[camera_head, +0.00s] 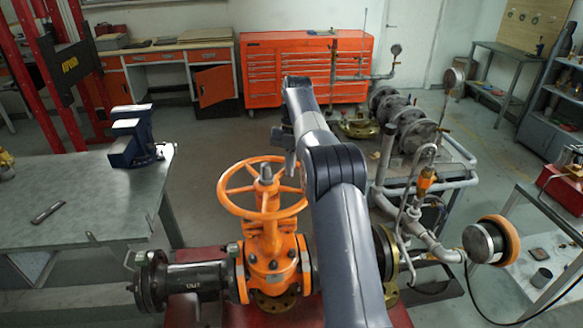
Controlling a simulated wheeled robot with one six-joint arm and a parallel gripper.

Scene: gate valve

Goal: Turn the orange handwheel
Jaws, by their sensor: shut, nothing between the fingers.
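The orange handwheel (228,204) lies roughly level on top of the orange gate valve (271,252), left of my arm. Its rim, spokes and the grey stem nut at its hub show. My gripper (290,166) is small and dark, partly hidden by my own arm. It is shut and empty, above or behind the right far side of the rim. I cannot tell whether it touches the wheel.
A black flanged pipe (190,280) runs left from the valve. A steel bench (80,205) with a blue vise (135,140) stands at left. Piping with gauges (415,225) crowds the right. An orange tool cabinet (268,75) stands at the back, with open floor before it.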

